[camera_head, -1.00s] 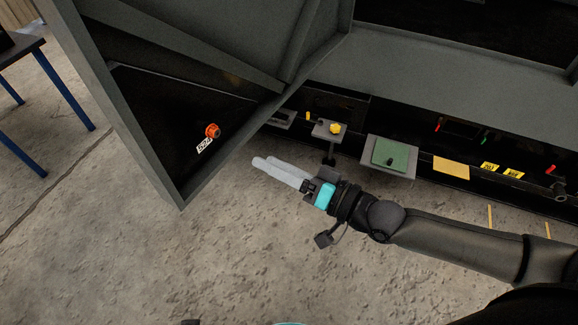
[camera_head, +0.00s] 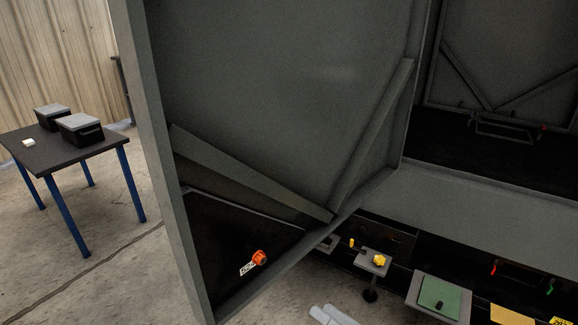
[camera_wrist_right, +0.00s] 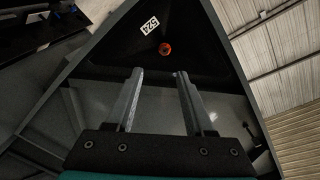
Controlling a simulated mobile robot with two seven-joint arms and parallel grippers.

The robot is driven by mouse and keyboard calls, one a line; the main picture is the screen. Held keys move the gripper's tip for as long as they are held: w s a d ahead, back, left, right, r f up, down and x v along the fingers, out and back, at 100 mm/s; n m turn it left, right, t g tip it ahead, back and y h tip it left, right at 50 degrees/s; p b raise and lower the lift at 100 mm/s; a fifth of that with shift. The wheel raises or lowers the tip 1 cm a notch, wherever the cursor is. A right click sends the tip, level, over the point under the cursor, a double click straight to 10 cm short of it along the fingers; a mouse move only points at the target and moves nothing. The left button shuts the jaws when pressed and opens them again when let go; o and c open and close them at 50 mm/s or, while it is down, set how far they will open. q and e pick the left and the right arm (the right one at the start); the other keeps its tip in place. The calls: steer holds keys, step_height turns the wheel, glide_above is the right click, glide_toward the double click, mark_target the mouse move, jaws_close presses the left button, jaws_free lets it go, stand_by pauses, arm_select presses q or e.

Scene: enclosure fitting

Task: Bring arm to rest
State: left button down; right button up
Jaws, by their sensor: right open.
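My right gripper (camera_wrist_right: 155,75) is open and empty in the right wrist view, its two grey fingers apart. In the head view only its pale fingertips (camera_head: 330,314) show at the bottom edge, below the open grey door panel. The door panel (camera_head: 280,80) carries an orange knob (camera_head: 259,257) beside a white label (camera_head: 248,268) in its lower black corner. In the right wrist view the orange knob (camera_wrist_right: 164,49) and the label (camera_wrist_right: 149,29) lie beyond the fingertips, apart from them. My left gripper is not in view.
A dark table (camera_head: 72,152) with blue legs stands at the left, bearing two black boxes with grey lids. Right of the door, a low ledge holds a yellow knob (camera_head: 379,260) and a green plate (camera_head: 440,297). Bare concrete floor lies between table and door.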

steer(key=w+d+f+h+p, duration=0.1)
steer(key=w+d+f+h, duration=0.1)
steer(key=d+f+h, duration=0.3)
steer(key=w+d+f+h+p, duration=0.1)
steer(key=w+d+f, duration=0.15)
steer(key=f, duration=0.55)
steer(key=s+d+f+n+g+h+p, duration=0.1)
steer(key=s+d+f+g+h, duration=0.15)
steer(key=f, duration=0.35)
steer(key=s+d+f+g+h+p, duration=0.1)
steer(key=s+d+f+h, duration=0.1)
steer(key=s+d+f, duration=0.35)
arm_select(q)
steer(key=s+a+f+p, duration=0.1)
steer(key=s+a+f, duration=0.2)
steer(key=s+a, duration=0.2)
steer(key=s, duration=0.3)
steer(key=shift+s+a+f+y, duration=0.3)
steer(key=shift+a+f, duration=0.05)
arm_select(e)
steer(key=s+f+g+h, duration=0.1)
steer(key=s+f+g, duration=0.2)
steer(key=s+f, duration=0.4)
steer(key=s+a+f+n+g+h, duration=0.1)
steer(key=s+f+g, duration=0.3)
steer(key=s, duration=1.2)
step_height(320, 180, down, 4)
steer(key=shift+a+r, duration=0.25)
